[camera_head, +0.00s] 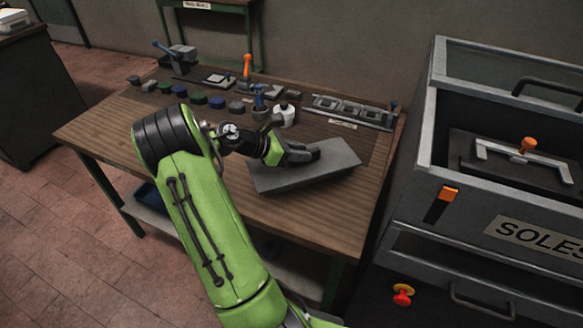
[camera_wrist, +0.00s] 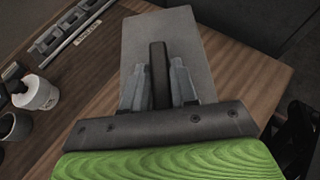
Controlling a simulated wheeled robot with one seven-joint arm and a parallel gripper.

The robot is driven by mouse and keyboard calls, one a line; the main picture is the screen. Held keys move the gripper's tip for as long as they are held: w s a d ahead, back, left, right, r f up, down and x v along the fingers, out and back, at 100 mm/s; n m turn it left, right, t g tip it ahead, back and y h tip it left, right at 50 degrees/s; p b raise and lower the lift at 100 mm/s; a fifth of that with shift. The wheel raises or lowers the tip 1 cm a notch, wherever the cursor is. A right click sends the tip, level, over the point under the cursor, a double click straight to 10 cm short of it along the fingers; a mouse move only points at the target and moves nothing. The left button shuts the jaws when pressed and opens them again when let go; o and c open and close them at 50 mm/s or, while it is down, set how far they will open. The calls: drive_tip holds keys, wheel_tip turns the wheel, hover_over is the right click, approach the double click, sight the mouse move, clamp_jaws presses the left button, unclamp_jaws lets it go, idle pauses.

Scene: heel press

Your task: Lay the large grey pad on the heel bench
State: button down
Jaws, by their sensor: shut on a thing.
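The large grey pad (camera_head: 335,160) is a flat rectangular slab with a dark upright grip bar (camera_wrist: 159,70) on top. In the head view it is over the right front part of the wooden bench (camera_head: 240,195). I cannot tell whether its underside touches the wood. My gripper (camera_head: 305,155) reaches in from the left above the pad. In the wrist view my gripper (camera_wrist: 158,85) has its two grey fingers on either side of the dark bar, shut on it. The pad (camera_wrist: 175,35) extends away beyond the fingers. Its near part is hidden by my gripper.
At the back of the bench are a blue-handled press (camera_head: 180,55), an orange-handled tool (camera_head: 247,68), several small coloured pieces, a white pot (camera_head: 284,115) and a metal rack (camera_head: 350,110). A grey machine marked SOLES (camera_head: 530,235) stands to the right. The bench's front left is clear.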

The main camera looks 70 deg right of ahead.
sight(299, 166)
wheel_tip(299, 166, down, 5)
drive_tip(key=shift+f+b, duration=0.2)
drive_tip(key=shift+b, duration=0.85)
drive_tip(key=shift+r, duration=0.1)
drive_tip(key=c, duration=0.9)
unclamp_jaws()
drive_tip(key=p+v, duration=0.4)
drive_tip(key=v, duration=0.7)
drive_tip(key=shift+w+a+r, duration=0.1)
drive_tip(key=shift+w+a, duration=0.05)
drive_tip(key=shift+w+a+r, duration=0.1)
drive_tip(key=shift+w+a, duration=0.15)
